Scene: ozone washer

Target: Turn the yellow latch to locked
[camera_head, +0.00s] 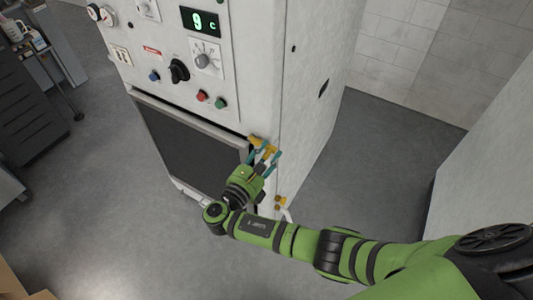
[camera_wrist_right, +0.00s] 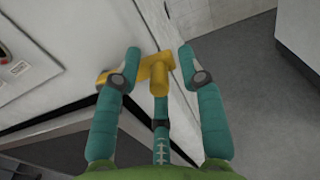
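The yellow latch (camera_head: 262,145) is on the front of the white washer, by the upper right corner of its dark door (camera_head: 190,140). In the right wrist view the latch (camera_wrist_right: 158,78) shows as a yellow bar with a knob sticking out towards me. My right gripper (camera_head: 265,158) is at the latch. Its teal fingers (camera_wrist_right: 160,60) are spread on both sides of the knob, with a gap visible to the right finger. A third teal finger part shows below the knob. My left gripper is not in view.
The washer panel above the door has a green display (camera_head: 201,21), a black knob (camera_head: 179,71) and coloured buttons. Another yellow fitting (camera_head: 281,202) sits low at the door's right side. Grey floor (camera_head: 385,150) is clear to the right. A dark drawer cabinet (camera_head: 25,110) stands at left.

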